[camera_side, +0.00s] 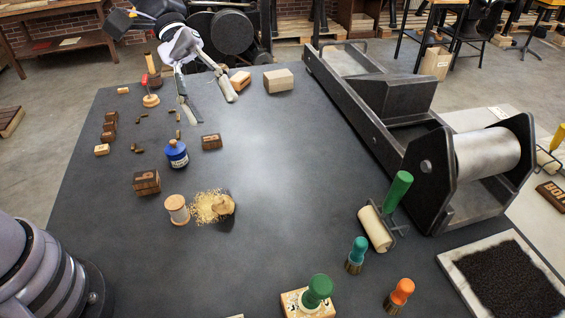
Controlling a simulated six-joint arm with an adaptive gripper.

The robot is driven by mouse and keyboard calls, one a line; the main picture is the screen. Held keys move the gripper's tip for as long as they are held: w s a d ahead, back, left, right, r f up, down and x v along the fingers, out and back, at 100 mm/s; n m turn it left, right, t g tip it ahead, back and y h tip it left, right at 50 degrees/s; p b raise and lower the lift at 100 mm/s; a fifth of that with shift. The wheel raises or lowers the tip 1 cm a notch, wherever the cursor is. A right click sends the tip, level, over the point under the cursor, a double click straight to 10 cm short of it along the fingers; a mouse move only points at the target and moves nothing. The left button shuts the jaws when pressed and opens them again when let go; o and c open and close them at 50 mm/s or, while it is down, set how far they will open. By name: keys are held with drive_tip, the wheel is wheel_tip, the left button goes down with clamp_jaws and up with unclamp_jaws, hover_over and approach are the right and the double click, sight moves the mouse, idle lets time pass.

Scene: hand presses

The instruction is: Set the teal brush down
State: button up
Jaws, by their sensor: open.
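The teal brush (357,252) stands upright on the dark table (290,215), bristles down, near the front right. My gripper (209,110) is at the far left part of the table, well apart from the brush. Its two fingers are spread and nothing is between them. Nothing hides the brush.
A roller with a green handle (377,228) lies just behind the teal brush. An orange brush (399,296) and a green-knobbed block (314,296) stand in front. The large press (425,150) fills the right side. A blue bottle (176,154) stands left. The middle table is clear.

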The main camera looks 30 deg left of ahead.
drive_tip(key=s+a+r+m+t+y, duration=0.2)
drive_tip(key=s+a+r+t+y, duration=0.1)
drive_tip(key=s+a, duration=0.4)
drive_tip(key=s+a+r+m+t+y, duration=0.2)
drive_tip(key=s+a+t+y, duration=0.4)
drive_tip(key=a, duration=0.7)
drive_tip(key=shift+s+a+r+m, duration=0.3)
drive_tip(key=shift+s+r+m, duration=0.1)
drive_tip(key=shift+s+r, duration=0.4)
